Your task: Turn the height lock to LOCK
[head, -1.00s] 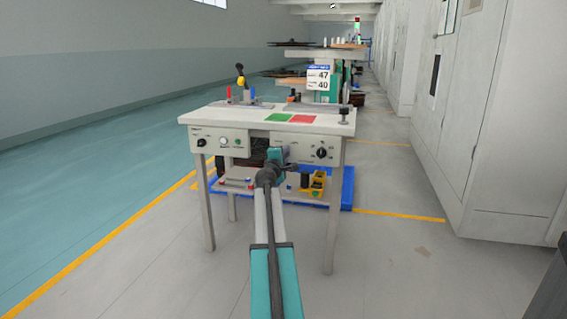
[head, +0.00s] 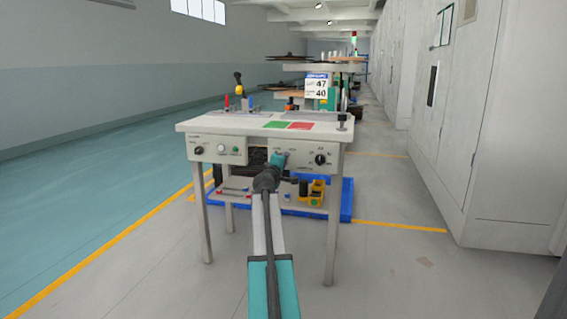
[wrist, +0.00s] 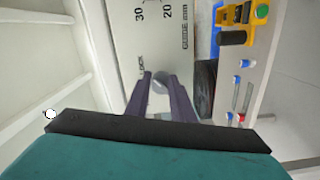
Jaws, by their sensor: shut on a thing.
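The height lock shows in the wrist view as a small grey knob (wrist: 160,84) on the pale front panel (wrist: 160,30). My gripper (wrist: 163,78) has its two dark fingers closed on either side of this knob, shut on it. The knob's exact angle is hard to tell. In the head view my gripper (head: 283,158) is at the middle of the bench's front panel, left of the black guide dial (head: 321,160). The knob is hidden there behind my arm.
The bench top (head: 230,122) bears a green pad (head: 276,124) and a red pad (head: 301,126). A yellow holder (head: 315,192) sits on the lower shelf. Another black dial (head: 199,151) is at the panel's left. Tall grey cabinets (head: 490,110) line the right; floor between is free.

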